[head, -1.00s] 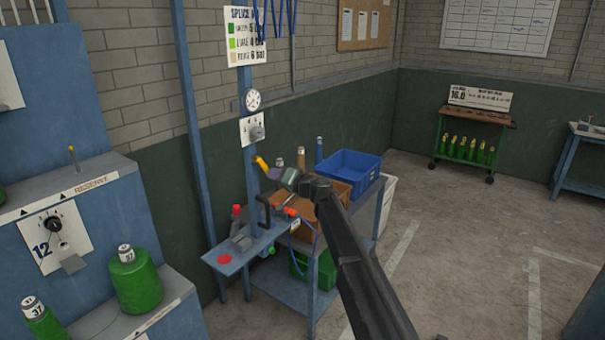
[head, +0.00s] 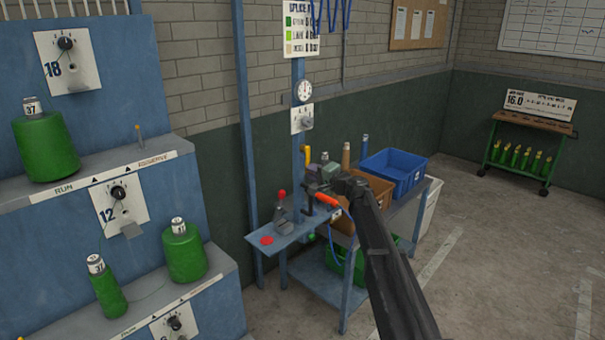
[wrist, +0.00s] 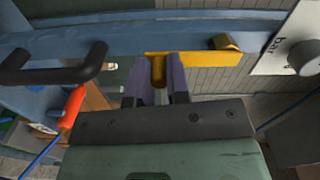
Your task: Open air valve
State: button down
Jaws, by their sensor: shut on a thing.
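The yellow air valve lever (head: 306,154) is on the blue post (head: 298,70) above the small workbench. In the head view it runs steeply along the post. My gripper (head: 312,174) is at its lower end, in front of the post. In the wrist view the lever (wrist: 190,59) runs sideways along the blue post. Its bent end sits between the two purple-grey fingers of my gripper (wrist: 157,88), which are shut on it. In the head view my gripper partly hides the contact.
A gauge (head: 304,90) and a regulator plate (head: 302,118) sit above the lever. A black hook-shaped handle (wrist: 60,68) and an orange-handled tool (wrist: 72,104) are close on the left in the wrist view. A blue bin (head: 394,174) stands behind my arm.

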dwell(0.3)
jog(key=c, duration=1.4)
grip_release()
jog(key=v, duration=1.1)
jog(key=shift+a, duration=0.1)
jog(key=s+d+f+n+g+h, duration=0.1)
jog(key=s+f+n+g+h, duration=0.25)
jog(key=s+f, duration=0.4)
jog(key=s+f+n+g+h, duration=0.2)
jog(key=s+f+g, duration=0.3)
jog(key=s, duration=0.6)
jog(key=s+d+f+g+h, duration=0.1)
jog(key=s+d+f+h, duration=0.1)
jog(key=s, duration=0.5)
jog(key=s+d+f+g+h+b, duration=0.1)
jog(key=s+d+f+h, duration=0.1)
jog(key=s+d, duration=0.3)
jog(key=s+d+f+n+g+h+b, duration=0.1)
jog(key=s+d+f+h, duration=0.1)
jog(key=s, duration=0.7)
jog(key=shift+s+d+f+h, duration=0.2)
jog(key=shift+d+h, duration=0.2)
jog(key=shift+h, duration=0.2)
jog(key=shift+s+d+f+h, duration=0.15)
jog(key=shift+s+d+h, duration=0.05)
jog(key=shift+d+h, duration=0.3)
